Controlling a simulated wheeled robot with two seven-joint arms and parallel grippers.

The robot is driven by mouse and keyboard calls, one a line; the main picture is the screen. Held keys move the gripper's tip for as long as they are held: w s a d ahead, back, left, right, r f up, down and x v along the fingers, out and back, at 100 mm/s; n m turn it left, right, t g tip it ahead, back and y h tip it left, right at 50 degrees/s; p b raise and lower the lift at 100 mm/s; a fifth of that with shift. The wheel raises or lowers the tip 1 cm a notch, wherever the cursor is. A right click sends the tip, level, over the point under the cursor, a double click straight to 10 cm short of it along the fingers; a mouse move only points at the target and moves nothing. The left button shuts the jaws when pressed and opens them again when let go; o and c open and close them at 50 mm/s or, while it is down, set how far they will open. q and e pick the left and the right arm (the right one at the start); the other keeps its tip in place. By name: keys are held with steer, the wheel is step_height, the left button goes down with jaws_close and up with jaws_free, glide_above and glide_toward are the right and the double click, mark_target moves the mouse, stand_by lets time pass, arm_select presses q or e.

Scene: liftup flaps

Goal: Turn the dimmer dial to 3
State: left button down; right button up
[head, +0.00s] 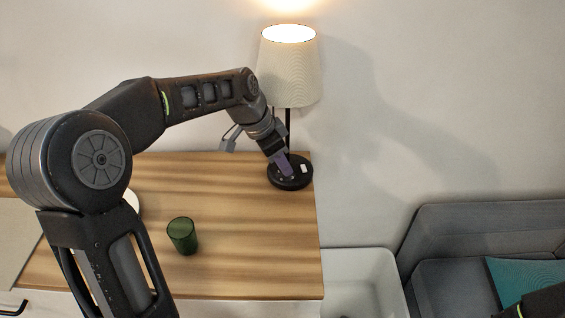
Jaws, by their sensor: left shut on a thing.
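A lit table lamp with a pale shade (289,75) and a black pole stands at the back right of the wooden cabinet top. Its round black base (303,183) carries the dimmer dial, which is hidden by my left gripper. My left gripper (286,172) reaches down onto the base from the upper left and is shut on the dial. The dial's markings and setting are too small to read. A small white piece shows on the base just right of the fingers. My right gripper is not in view; only a bit of dark arm shows at the lower right corner.
A green cup (182,236) stands on the wooden top (260,255), in front and left of the lamp. A white round thing is partly hidden behind my left arm. A white bin (360,270) and a grey sofa (470,235) with a teal cushion (525,278) are at the right.

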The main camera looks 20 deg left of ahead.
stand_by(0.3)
arm_select(q)
steer(key=c, duration=1.3)
jaws_free()
steer(key=shift+c, duration=0.2)
steer(key=shift+a+r, duration=0.1)
steer(key=shift+r, duration=0.15)
steer(key=shift+s+a+r, duration=0.35)
steer(key=shift+s+r, duration=0.05)
steer(key=shift+r, duration=0.2)
steer(key=shift+s+a+r, duration=0.3)
steer(key=shift+s+r, duration=0.05)
steer(key=shift+r, duration=0.2)
steer(key=s+a, duration=0.3)
steer(key=s, duration=0.1)
steer(key=s+a+b, duration=0.1)
steer(key=s+a, duration=0.3)
steer(key=shift+s+a, duration=0.15)
steer(key=shift+s, duration=0.1)
